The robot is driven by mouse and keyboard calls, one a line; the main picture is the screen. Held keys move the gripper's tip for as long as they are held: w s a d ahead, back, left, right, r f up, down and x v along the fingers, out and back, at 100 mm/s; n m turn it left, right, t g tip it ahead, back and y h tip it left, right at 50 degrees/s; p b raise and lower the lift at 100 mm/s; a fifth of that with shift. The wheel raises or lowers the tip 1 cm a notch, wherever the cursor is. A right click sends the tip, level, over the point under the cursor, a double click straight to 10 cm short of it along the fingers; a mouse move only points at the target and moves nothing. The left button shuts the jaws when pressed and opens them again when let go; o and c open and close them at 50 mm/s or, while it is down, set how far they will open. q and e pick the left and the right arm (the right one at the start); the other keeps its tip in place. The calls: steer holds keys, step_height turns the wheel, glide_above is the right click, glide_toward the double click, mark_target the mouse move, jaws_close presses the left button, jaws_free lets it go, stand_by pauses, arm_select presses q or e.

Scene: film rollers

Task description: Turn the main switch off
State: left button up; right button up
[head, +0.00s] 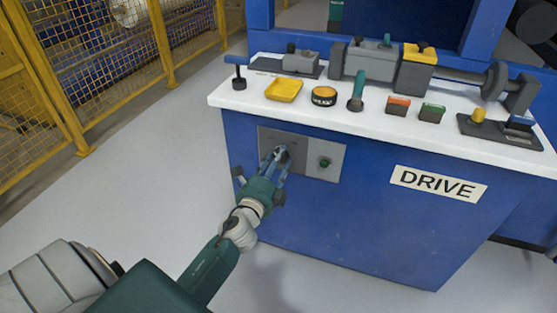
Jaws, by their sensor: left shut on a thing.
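The main switch (285,155) appears to be the dark knob on the left half of a grey panel (333,152) on the front of the blue cabinet. My left gripper (280,155) reaches it from below left. Its fingers are shut on the switch and partly hide it, so the switch's exact position cannot be told. A small green knob (325,162) sits on the right half of the same panel, apart from the gripper. My right gripper is not in view.
The blue cabinet (350,225) bears a "DRIVE" label (438,184). Its white top (235,100) holds a yellow tray (284,89), a round dark tin (323,96), a roller assembly (370,60) and small blocks. A yellow mesh fence (120,55) stands left. The floor between is clear.

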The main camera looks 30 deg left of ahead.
arm_select(q)
steer(key=shift+a+r, duration=0.1)
steer(key=shift+a, duration=0.05)
steer(key=o, duration=1.1)
steer(key=v, duration=1.2)
